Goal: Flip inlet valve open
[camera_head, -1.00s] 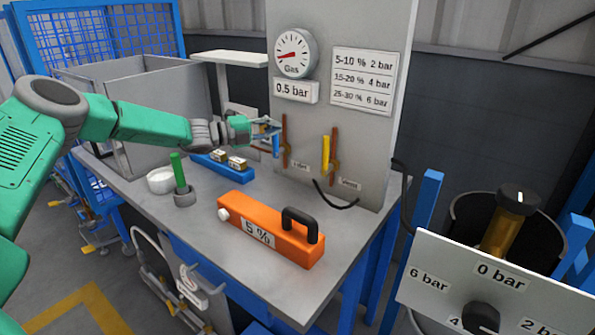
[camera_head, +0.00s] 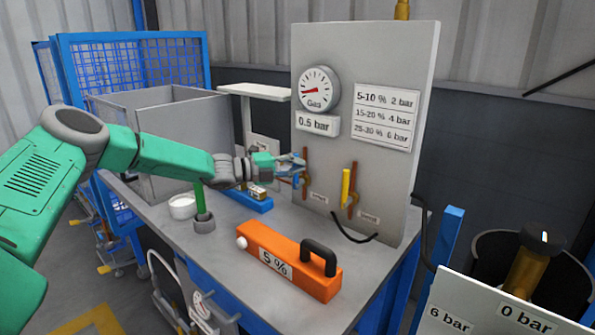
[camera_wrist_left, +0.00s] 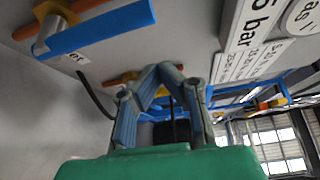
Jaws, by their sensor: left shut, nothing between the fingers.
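The left valve on the grey panel is the inlet one, with a copper-brown pipe (camera_head: 305,170) and a small label below it. Its blue lever (camera_wrist_left: 100,30) shows large at the upper left of the left wrist view, on a copper pipe. In the head view the lever is mostly lost behind or beside the gripper. My left gripper (camera_head: 301,167) is in front of this valve, near the panel. In the left wrist view its fingertips (camera_wrist_left: 160,68) are together and empty, apart from the blue lever. My right gripper is in neither view.
To the right is a second valve with a yellow lever (camera_head: 346,187). A gauge (camera_head: 319,89) is above. On the table are an orange case (camera_head: 290,262), a green rod (camera_head: 200,202), a white bowl (camera_head: 183,206) and a blue block (camera_head: 250,203).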

